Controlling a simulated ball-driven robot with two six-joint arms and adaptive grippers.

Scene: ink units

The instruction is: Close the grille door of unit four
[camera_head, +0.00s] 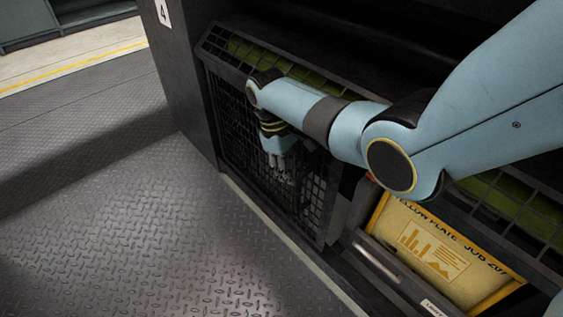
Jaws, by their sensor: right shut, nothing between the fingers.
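The black grille door (235,125) of unit four shows low on the front of the dark unit, under a slanted mesh ledge. A panel marked 4 (162,12) stands to its left. The door appears flush or nearly flush with the front; I cannot tell if it is fully closed. My right gripper (283,176) hangs in front of the grille, fingers pointing down, shut and empty. Whether it touches the mesh is unclear. My right arm hides the upper right part of the door. My left gripper is not in view.
A yellow-framed plate (437,252) marked "YELLOW PLATE JOB 207" stands in an opening right of the door. The diamond-plate floor (120,220) at left is clear. A yellow line (75,68) crosses the floor behind.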

